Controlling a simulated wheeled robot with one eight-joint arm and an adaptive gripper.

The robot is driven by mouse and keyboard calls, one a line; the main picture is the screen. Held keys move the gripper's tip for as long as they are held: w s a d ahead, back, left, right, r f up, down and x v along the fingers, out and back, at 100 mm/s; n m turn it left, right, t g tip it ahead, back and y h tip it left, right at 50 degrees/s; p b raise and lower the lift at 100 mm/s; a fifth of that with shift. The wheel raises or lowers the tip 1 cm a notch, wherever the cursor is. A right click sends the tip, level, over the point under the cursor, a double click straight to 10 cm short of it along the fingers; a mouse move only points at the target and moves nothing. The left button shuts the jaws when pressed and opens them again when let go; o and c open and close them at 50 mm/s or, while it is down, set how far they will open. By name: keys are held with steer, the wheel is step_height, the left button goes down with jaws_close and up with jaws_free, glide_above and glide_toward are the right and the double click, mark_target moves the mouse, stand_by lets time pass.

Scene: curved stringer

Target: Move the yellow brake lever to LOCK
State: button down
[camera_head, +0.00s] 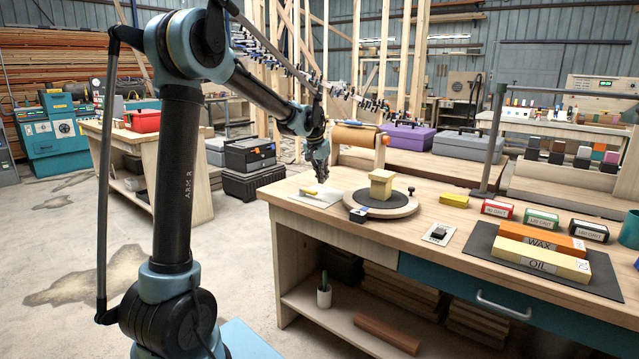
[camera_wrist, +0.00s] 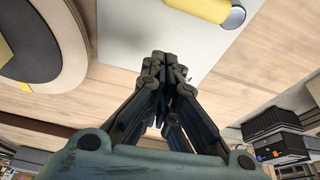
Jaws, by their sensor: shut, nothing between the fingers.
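A small yellow lever (camera_head: 310,191) lies over a white plate (camera_head: 326,200) at the left end of the workbench. In the wrist view its yellow cylinder with a silver end (camera_wrist: 205,9) shows at the top, cut off by the frame edge. My gripper (camera_head: 322,182) is just above the plate, close to the lever's right side. In the wrist view my fingers (camera_wrist: 160,62) are together, with the lever ahead and apart from them. No LOCK mark can be read. A round wooden turntable (camera_head: 402,208) with a black pad stands to the right of the plate.
A wooden block (camera_head: 381,184) stands on the turntable. A brown roll (camera_head: 354,136) stands behind my gripper. The bench's left edge is near the plate.

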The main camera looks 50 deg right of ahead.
steer(key=v, duration=0.7)
steer(key=shift+w+a+r, duration=0.15)
steer(key=shift+w+r, duration=0.05)
steer(key=shift+r, duration=0.1)
steer(key=shift+a, duration=0.1)
steer(key=w+a+f+n+y, duration=0.1)
steer(key=w+a+n, duration=0.25)
steer(key=a, duration=0.95)
steer(key=w+a+f+n+t, duration=0.15)
steer(key=w+a, duration=0.25)
steer(key=a, duration=0.9)
steer(key=w+a+n+y, duration=0.1)
steer(key=w+a+n, duration=0.25)
steer(key=a, duration=0.95)
steer(key=s+a+f+n, duration=0.2)
steer(key=a+f, duration=0.1)
steer(key=a, duration=0.5)
steer(key=s+a+f+n, duration=0.1)
steer(key=s+a+f, duration=0.2)
steer(key=a, duration=0.4)
steer(key=s+a+f+n+y, duration=0.1)
steer(key=s+a+f+n, duration=0.4)
steer(key=s+a+f, duration=0.5)
steer(key=shift+a+f+y, duration=0.3)
steer(key=shift+a+y, duration=0.1)
steer(key=shift+a, duration=0.5)
